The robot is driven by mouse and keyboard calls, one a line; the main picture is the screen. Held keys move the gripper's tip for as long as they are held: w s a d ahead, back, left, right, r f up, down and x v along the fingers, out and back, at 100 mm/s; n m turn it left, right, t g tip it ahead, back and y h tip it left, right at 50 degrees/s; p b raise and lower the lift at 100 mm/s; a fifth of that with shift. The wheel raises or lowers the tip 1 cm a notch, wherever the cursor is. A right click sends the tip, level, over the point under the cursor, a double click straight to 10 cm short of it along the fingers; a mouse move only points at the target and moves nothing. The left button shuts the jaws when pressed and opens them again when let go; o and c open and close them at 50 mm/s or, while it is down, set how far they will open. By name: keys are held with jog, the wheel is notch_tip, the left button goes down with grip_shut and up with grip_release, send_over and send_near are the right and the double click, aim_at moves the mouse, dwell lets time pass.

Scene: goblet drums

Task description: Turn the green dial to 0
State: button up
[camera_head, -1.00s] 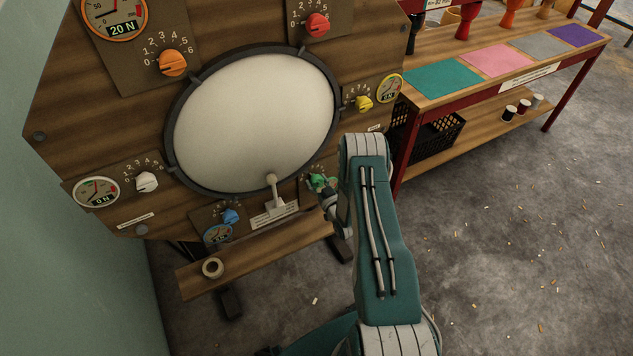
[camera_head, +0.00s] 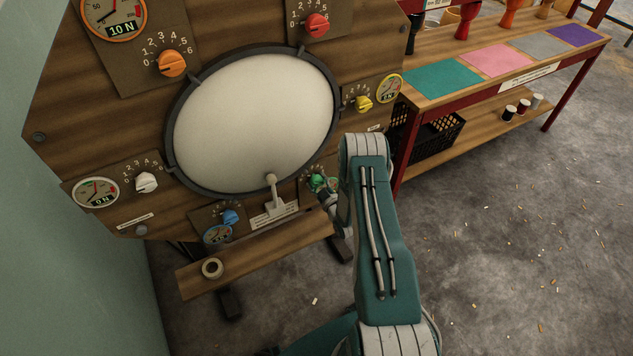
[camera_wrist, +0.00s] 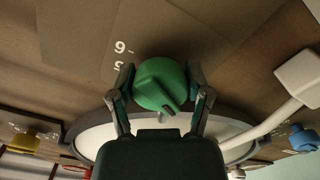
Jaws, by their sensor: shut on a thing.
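The green dial (camera_head: 317,182) sits on the wooden panel at the lower right of the round drum skin, partly hidden by my arm. In the wrist view the green dial (camera_wrist: 158,84) is large and central, with a dark mark on its edge towards the lower right. My gripper (camera_wrist: 161,88) has one finger on each side of the dial and is shut on it. The numbers 6 and 5 show upside down beside the dial; its other numbers are hidden or too small to read.
The drum skin (camera_head: 252,122) and a grey lever (camera_head: 273,190) are close to the green dial. The blue dial (camera_head: 231,217), yellow dial (camera_head: 363,104), white dial (camera_head: 147,182), orange dial (camera_head: 172,64) and red dial (camera_head: 317,25) surround the skin. A workbench (camera_head: 440,104) stands right.

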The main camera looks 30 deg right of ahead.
jog(key=n, duration=0.5)
jog(key=shift+n, duration=0.4)
dwell(0.3)
jog(key=o, duration=1.2)
jog(key=shift+a, duration=0.1)
jog(key=shift+c, duration=0.2)
jog(key=shift+s, duration=0.25)
jog(key=s, duration=1.1)
jog(key=shift+s+d, duration=0.2)
jog(key=shift+d, duration=0.05)
